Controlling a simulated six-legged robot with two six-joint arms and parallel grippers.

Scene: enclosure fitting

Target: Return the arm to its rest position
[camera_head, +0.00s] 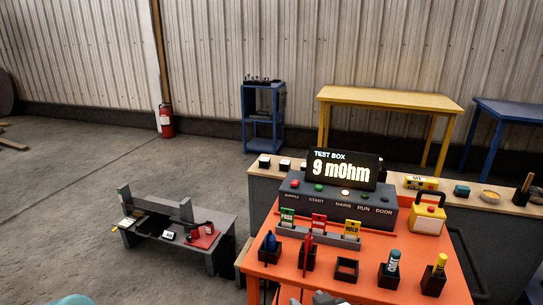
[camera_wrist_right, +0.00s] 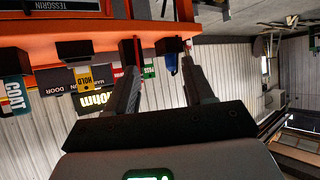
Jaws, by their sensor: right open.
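My right gripper (camera_wrist_right: 160,62) is open in the right wrist view, its two dark fingers apart with nothing held between them. That view is upside down, with the orange bench (camera_wrist_right: 25,52) along its top. In the head view, grey parts of my right gripper (camera_head: 322,298) show at the bottom edge, in front of the orange bench (camera_head: 330,285). My left gripper does not show.
The test box (camera_head: 340,205) reads "9 mOhm". Before it stand PASS (camera_head: 287,217), a red tag and HOLD (camera_head: 352,229) tags, plus several small black holders (camera_head: 346,270). A low grey stand (camera_head: 215,238) is left. Open floor (camera_head: 70,215) lies farther left.

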